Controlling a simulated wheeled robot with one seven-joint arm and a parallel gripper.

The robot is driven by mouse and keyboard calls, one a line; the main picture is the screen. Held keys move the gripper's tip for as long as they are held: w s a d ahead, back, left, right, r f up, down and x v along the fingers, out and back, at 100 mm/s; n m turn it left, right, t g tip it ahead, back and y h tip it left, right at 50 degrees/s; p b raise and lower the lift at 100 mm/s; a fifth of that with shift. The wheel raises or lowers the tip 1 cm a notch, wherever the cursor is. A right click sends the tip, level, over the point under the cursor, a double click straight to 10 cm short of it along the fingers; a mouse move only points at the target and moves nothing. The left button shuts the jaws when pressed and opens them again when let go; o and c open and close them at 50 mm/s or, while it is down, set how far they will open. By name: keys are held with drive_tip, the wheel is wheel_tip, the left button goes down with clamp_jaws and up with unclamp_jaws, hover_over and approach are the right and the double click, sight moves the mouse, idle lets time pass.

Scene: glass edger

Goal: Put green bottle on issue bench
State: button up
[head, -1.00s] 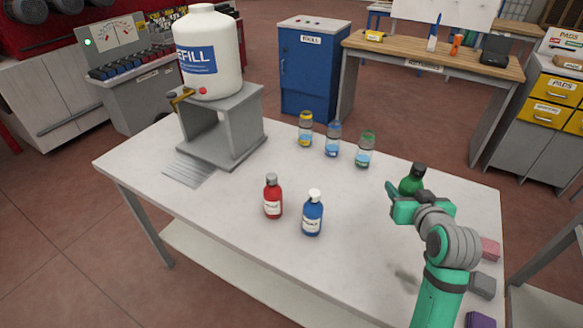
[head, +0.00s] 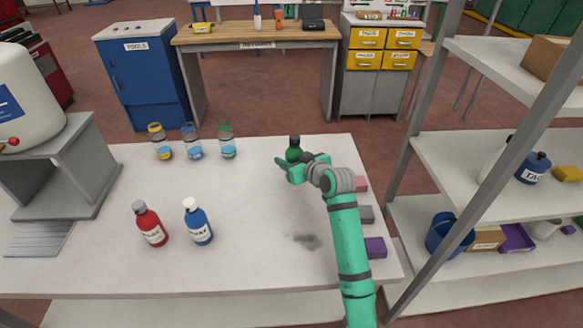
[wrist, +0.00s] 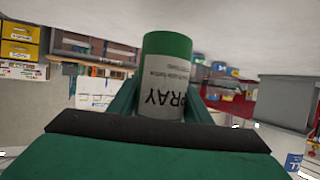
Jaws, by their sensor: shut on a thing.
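The green bottle (head: 294,150) has a black cap and is upright over the far right part of the white table. My gripper (head: 288,168) is shut on it. In the wrist view the green bottle (wrist: 166,75) stands between my fingers, its white label upside down and reading "PRAY" in part. I cannot tell how high its base is above the table. No sign naming an issue bench is readable. The white table (head: 100,270) is in front of me, and a wooden bench (head: 225,36) with a sign like "RETURNS" stands behind it.
A red bottle (head: 151,225), a blue bottle (head: 198,222) and three clear jars, one a green-topped jar (head: 228,140), stand on the table. Coloured blocks, including a purple block (head: 375,248), line its right edge. A shelf rack (head: 455,165) stands at right.

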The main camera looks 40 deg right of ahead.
drive_tip(key=shift+w+d+f, duration=0.2)
drive_tip(key=shift+d+f, duration=0.2)
drive_tip(key=shift+f, duration=0.1)
drive_tip(key=shift+w+d+f, duration=0.2)
drive_tip(key=shift+d+f, duration=0.2)
drive_tip(key=shift+f, duration=1.65)
drive_tip(key=shift+f, duration=0.1)
drive_tip(key=o, duration=1.4)
drive_tip(key=shift+f, duration=0.1)
drive_tip(key=shift+c, duration=0.2)
drive_tip(key=d+v, duration=0.1)
drive_tip(key=v, duration=1.1)
drive_tip(key=shift+a, duration=0.45)
